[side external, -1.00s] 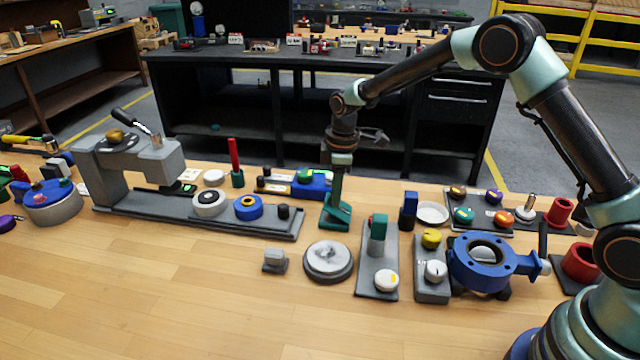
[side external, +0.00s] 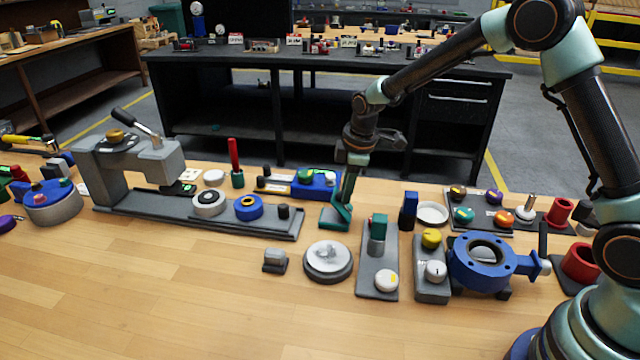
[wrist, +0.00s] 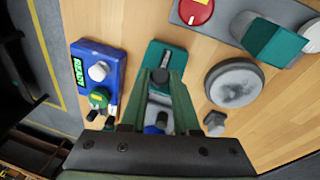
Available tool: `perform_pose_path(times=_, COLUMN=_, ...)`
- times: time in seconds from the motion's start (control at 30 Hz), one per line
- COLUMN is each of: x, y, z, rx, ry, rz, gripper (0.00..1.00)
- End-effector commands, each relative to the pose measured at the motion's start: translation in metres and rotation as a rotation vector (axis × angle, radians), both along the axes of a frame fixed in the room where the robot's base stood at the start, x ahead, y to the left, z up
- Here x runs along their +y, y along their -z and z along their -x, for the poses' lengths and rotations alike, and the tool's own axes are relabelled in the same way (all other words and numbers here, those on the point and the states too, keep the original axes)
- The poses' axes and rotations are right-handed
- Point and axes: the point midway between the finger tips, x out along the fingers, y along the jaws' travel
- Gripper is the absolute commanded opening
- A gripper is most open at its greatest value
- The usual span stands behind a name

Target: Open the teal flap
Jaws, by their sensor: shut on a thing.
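A small teal fixture (side external: 330,218) stands on the wooden table, left of the grey plate with the teal block. My gripper (side external: 343,208) reaches down to it in the side view, leaning with its upper end to the right. In the wrist view, the teal plate (wrist: 172,50) lies just beyond my gripper (wrist: 160,78), whose green fingers close on a small part of it. The fingers hide most of the held part, so the exact flap angle cannot be told.
The teal block (side external: 379,226) on its grey plate is close on the right. A round grey disc (side external: 328,262) sits in front. A blue box (side external: 316,184) is behind left, and a blue valve (side external: 484,262) is further right. The front table is clear.

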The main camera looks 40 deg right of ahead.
Motion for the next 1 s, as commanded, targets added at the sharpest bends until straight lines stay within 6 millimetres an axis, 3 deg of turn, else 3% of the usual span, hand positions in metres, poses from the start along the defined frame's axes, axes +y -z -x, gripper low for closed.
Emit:
perform_pose_path(times=0.2, x=-0.011, y=0.004, z=0.013, rx=0.024, ry=0.008, rz=0.004, gripper=0.00)
perform_pose_path(times=0.83, x=-0.015, y=0.006, z=0.017, rx=0.029, ry=0.011, rz=0.005, gripper=0.00)
perform_pose_path(times=0.87, x=-0.015, y=0.006, z=0.017, rx=0.029, ry=0.011, rz=0.005, gripper=0.33)
perform_pose_path(times=0.9, x=-0.015, y=0.006, z=0.017, rx=0.028, ry=0.011, rz=0.005, gripper=0.49)
perform_pose_path(times=0.93, x=-0.015, y=0.006, z=0.016, rx=0.026, ry=0.010, rz=0.005, gripper=0.59)
perform_pose_path(times=1.0, x=-0.015, y=0.005, z=0.015, rx=0.023, ry=0.009, rz=0.004, gripper=0.59)
